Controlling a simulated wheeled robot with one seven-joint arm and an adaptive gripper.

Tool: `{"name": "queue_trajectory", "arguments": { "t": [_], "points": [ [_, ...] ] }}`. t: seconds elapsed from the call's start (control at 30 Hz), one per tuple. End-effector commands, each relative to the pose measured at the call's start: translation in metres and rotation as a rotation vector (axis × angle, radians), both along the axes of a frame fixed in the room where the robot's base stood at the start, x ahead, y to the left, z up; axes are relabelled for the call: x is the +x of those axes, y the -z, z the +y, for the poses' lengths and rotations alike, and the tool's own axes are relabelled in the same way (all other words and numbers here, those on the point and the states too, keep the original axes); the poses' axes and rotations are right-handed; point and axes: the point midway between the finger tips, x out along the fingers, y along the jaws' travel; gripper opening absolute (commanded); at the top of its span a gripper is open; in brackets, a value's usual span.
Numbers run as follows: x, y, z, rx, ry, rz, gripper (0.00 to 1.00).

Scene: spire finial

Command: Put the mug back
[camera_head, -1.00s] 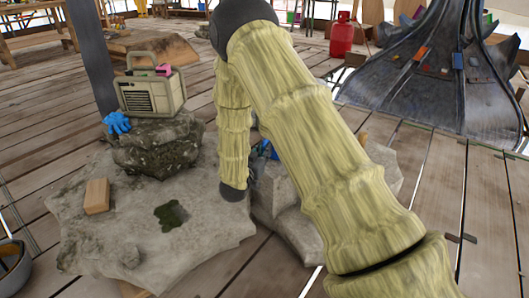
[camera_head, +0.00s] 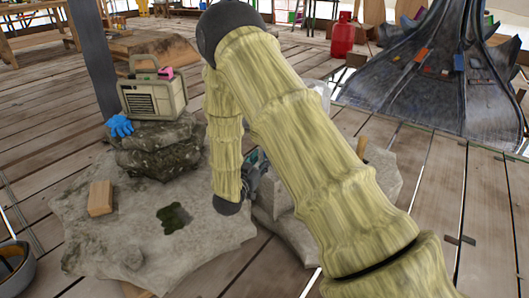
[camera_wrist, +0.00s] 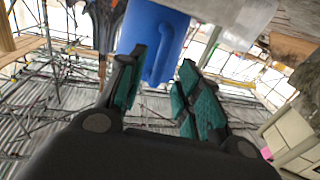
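The blue mug (camera_wrist: 153,28) shows at the top of the wrist view, its handle facing my fingers. It is cut off by the picture's top edge and cannot be made out in the head view. My gripper (camera_wrist: 160,85) is open, its teal-padded fingers apart and nothing clearly held between them. The left finger overlaps the mug's edge in the picture; contact cannot be told. In the head view my gripper (camera_head: 251,172) is partly hidden behind my arm, beside the pale stone block.
The pale stone block (camera_head: 290,235) stands right of a large flat slab (camera_head: 120,240). The slab bears a wooden block (camera_head: 100,198) and dark stacked stones (camera_head: 160,150) with a radio (camera_head: 153,95) and blue glove (camera_head: 119,126). A red gas cylinder (camera_head: 342,36) stands behind.

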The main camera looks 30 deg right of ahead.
Motion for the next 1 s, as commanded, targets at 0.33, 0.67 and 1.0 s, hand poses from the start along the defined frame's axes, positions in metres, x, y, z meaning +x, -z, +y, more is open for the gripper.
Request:
{"name": "queue_trajectory", "arguments": {
  "t": [0.33, 0.67, 1.0],
  "points": [
    [-0.032, -0.002, 0.049, 0.001, -0.002, 0.003, 0.34],
    [-0.042, 0.0, 0.064, -0.001, -0.001, 0.001, 0.34],
    [-0.042, 0.001, 0.064, 0.0, -0.002, 0.001, 0.34]
  ]
}}
